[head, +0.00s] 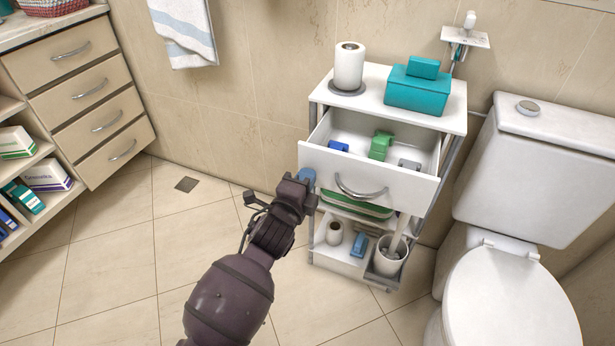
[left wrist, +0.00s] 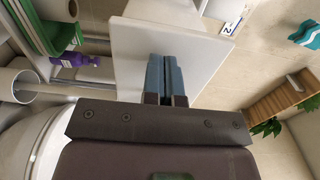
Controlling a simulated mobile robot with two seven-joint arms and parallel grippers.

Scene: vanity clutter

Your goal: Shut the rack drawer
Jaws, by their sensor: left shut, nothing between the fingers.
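The white rack (head: 458,115) stands against the tiled wall, left of the toilet. Its drawer (head: 320,160) is pulled out toward me, with a curved metal handle (head: 361,189) on the front. Blue, green and grey items lie inside it. My left gripper (head: 307,178) is shut and empty, with its blue fingertips at the left end of the drawer front. In the left wrist view the shut fingers (left wrist: 167,78) point at the white drawer front (left wrist: 128,62); I cannot tell whether they touch it. My right gripper is not in view.
A paper roll (head: 349,66) and a teal box (head: 417,90) stand on the rack top. Lower shelves hold a bin (head: 389,256) and small items. The toilet (head: 510,290) is close on the right. A drawer cabinet (head: 80,90) stands at left; the floor between is clear.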

